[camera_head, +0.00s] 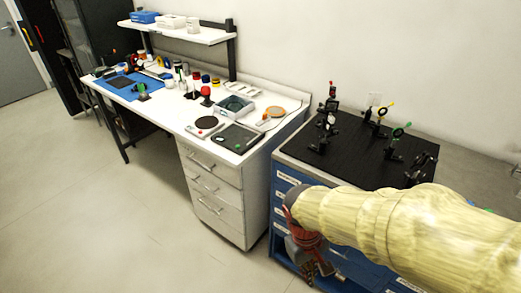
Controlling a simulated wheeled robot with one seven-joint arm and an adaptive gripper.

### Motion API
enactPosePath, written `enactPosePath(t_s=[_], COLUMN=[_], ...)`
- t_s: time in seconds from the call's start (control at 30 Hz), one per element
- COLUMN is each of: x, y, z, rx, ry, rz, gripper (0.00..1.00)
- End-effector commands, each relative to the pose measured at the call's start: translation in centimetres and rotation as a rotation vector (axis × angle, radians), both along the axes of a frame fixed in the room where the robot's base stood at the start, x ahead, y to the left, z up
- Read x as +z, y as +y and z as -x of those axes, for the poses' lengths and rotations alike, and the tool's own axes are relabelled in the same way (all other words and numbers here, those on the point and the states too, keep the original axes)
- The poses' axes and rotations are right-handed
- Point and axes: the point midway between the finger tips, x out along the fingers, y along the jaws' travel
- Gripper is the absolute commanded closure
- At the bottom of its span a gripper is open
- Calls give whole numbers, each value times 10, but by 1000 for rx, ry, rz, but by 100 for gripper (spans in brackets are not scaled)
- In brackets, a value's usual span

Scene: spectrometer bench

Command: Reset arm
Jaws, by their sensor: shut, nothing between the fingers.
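My arm (400,225), in a pale yellow cover, reaches in from the lower right corner of the head view. My gripper (312,278) hangs at its end near the bottom edge of the picture, pointing down. It is shut with nothing held. It is in front of the blue drawer cabinet (283,183), below the level of the black optical board. The arm hides part of the cabinet front and part of the board's near edge.
The black board (350,165) carries several optical mounts (328,115). To the left, a white workbench (165,105) holds trays, jars and tools, with a shelf (190,33) above and drawers (215,190) below. The floor (100,215) at left is clear.

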Motion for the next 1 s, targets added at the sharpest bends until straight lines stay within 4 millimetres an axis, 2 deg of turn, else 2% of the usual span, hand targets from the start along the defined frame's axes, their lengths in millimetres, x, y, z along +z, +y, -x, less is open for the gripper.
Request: enactPosePath(t_s=[0.03, 0.33, 0.63, 0.8, 1.0], x=[14, 83, 148, 165, 165], y=[-2, -15, -46, -58, -61], z=[2, 17, 32, 36, 36], rx=[-38, -227, -331, -368, -377], ry=[-44, -286, -536, -605, -605], rz=[-34, -198, -250, -251, -247], gripper=[100, 100, 100, 100, 100])
